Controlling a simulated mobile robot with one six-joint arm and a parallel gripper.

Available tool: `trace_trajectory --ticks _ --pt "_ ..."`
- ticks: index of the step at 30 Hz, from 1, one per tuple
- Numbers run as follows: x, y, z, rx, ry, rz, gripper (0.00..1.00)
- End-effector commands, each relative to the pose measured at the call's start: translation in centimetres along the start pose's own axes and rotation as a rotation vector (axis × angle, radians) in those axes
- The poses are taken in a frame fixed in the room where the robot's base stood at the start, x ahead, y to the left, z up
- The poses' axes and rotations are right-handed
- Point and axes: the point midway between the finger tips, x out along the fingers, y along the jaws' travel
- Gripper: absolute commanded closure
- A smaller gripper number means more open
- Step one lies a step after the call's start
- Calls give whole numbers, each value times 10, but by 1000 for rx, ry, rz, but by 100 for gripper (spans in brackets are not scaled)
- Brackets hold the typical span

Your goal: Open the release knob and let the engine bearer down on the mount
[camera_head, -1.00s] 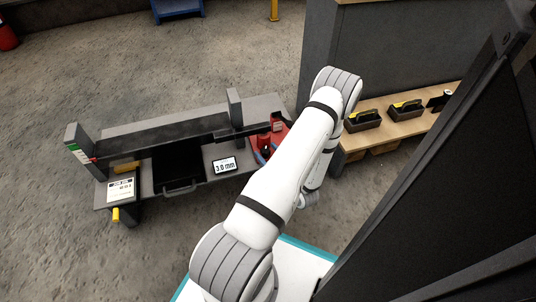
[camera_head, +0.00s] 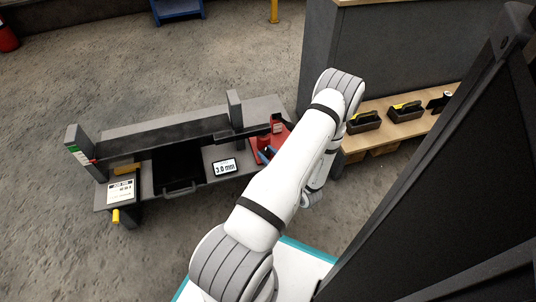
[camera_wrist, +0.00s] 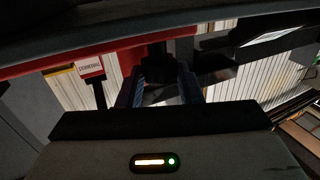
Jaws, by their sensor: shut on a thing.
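The engine bearer (camera_head: 150,139) is a long dark beam spanning the bench between an upright post at the left and one at the right. A black block with a handle (camera_head: 177,168), perhaps the mount, lies just in front of it; I cannot tell whether they touch. A red housing (camera_head: 279,131) stands at the bench's right end, partly hidden by my arm. My gripper (camera_head: 266,156) is at this housing, its blue fingers showing. In the wrist view, my gripper (camera_wrist: 160,92) is shut on a dark piece between its fingers, seemingly the release knob (camera_wrist: 158,66).
A small display (camera_head: 224,166) reads about 3.0 mm; a job screen (camera_head: 121,190) stands at the bench's left front. A post with a green, white and red scale (camera_head: 73,144) is behind it. A wooden shelf (camera_head: 410,128) with dark boxes and a grey cabinet stand at right.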

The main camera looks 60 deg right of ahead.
Motion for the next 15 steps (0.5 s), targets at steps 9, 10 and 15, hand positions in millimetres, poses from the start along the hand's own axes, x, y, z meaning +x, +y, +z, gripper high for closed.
trace_trajectory --ticks 9,10,15 --pt "0 4 0 -3 -1 -195 90" --pt "0 4 0 -3 -1 -202 90" --pt "0 4 0 -3 -2 -212 90"
